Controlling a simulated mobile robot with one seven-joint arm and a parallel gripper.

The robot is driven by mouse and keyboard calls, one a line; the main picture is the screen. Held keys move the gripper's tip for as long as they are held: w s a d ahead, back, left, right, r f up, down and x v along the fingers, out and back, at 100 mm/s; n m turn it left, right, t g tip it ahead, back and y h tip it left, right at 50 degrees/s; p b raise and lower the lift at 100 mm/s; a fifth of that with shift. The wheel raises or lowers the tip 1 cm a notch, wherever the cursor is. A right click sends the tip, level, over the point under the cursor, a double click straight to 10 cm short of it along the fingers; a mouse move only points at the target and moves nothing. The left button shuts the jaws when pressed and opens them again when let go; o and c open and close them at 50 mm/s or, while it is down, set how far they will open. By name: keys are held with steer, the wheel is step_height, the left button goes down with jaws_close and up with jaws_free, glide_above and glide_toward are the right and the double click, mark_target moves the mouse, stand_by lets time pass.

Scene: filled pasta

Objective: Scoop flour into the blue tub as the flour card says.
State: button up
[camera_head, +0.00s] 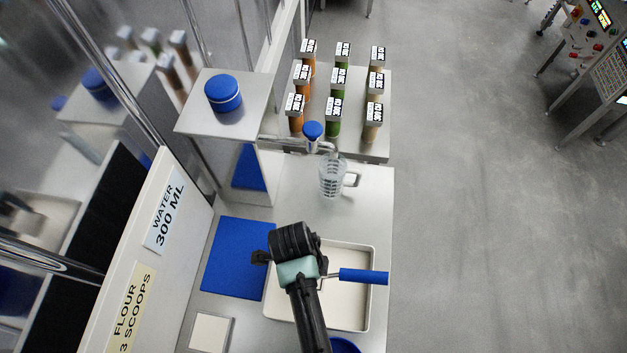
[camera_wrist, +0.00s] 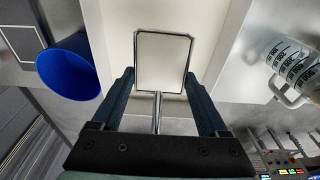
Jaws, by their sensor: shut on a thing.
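The flour card (camera_head: 130,312) reads "FLOUR 3 SCOOPS". The flour tray (camera_head: 369,285) is a shallow pale bin with white flour, below my gripper (camera_head: 318,262). My gripper (camera_wrist: 159,78) is shut on the scoop, whose blue handle (camera_head: 363,276) points right in the head view. In the wrist view the square metal scoop pan (camera_wrist: 162,60) lies over the white flour. Its inside is pale, and I cannot tell how full it is or whether it touches the flour. The blue tub (camera_head: 345,345) is cut off at the bottom edge; it also shows in the wrist view (camera_wrist: 70,70).
A clear measuring jug (camera_head: 332,180) stands under a blue-topped tap (camera_head: 312,132). A "WATER 300 ML" card (camera_head: 165,210) is on the panel. A blue mat (camera_head: 232,258) lies left of the tray. Several labelled jars (camera_head: 340,92) stand at the back; open floor is right.

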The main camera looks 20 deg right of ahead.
mark_target(340, 277)
steer(key=shift+r+p, duration=0.45)
steer(key=shift+r, duration=1.55)
steer(key=shift+f, duration=0.1)
